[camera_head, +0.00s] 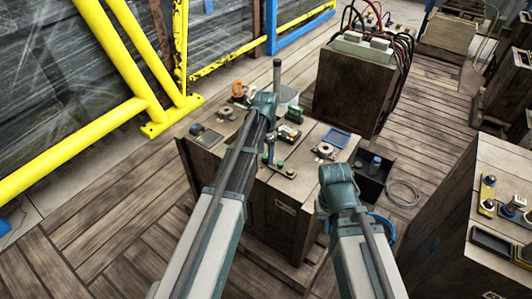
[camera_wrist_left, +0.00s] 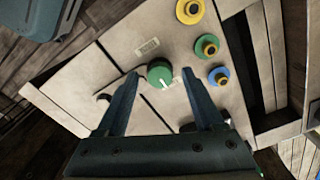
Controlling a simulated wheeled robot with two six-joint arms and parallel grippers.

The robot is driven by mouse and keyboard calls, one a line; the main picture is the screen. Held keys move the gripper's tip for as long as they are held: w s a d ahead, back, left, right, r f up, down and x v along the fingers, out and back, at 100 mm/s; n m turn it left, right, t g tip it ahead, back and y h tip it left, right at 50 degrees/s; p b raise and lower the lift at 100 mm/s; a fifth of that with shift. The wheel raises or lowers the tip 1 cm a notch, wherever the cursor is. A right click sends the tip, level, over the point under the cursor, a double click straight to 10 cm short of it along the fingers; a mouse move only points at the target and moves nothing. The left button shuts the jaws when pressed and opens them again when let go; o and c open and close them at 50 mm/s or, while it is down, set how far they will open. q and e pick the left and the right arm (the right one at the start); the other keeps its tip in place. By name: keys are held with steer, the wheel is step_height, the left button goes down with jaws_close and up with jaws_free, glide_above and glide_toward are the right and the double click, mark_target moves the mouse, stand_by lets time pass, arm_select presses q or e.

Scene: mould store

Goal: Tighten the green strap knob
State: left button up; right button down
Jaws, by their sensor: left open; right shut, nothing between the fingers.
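In the left wrist view the green knob (camera_wrist_left: 160,72) is round with a white pointer mark. It sits on a pale wooden top, close to a dark seam. My left gripper (camera_wrist_left: 161,76) is open, one finger on each side of the knob, with a visible gap on both sides. In the head view the left gripper (camera_head: 268,153) points down over the wooden crate top (camera_head: 312,180); my arm covers part of the view there. My right gripper (camera_head: 323,207) is low at the crate's right side, its fingers mostly hidden by my wrist.
A blue tray (camera_head: 337,138) and several small parts share the crate top. A dark open bin (camera_head: 372,186) stands to its right. Another crate (camera_head: 455,235) is at the right.

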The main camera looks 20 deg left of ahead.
mark_target(266, 156)
arm_select(q)
steer(key=shift+r, duration=0.1)
step_height(266, 156, up, 14)
steer(key=p, duration=1.3)
steer(key=shift+f+p, duration=0.2)
steer(key=shift+p, duration=0.2)
steer(key=s+d+r+n+p, duration=0.1)
steer(key=s+d, duration=0.3)
steer(key=s, duration=0.4)
steer(key=s+d+r+n+p, duration=0.2)
steer(key=s+d, duration=0.2)
steer(key=s, duration=0.4)
steer(key=s+d+r+n+y+p, duration=0.1)
steer(key=s+d, duration=0.3)
steer(key=s, duration=0.4)
steer(key=shift+s+d+r+n+p, duration=0.3)
steer(key=shift+d+r+n+p, duration=0.15)
steer(key=shift+n, duration=0.25)
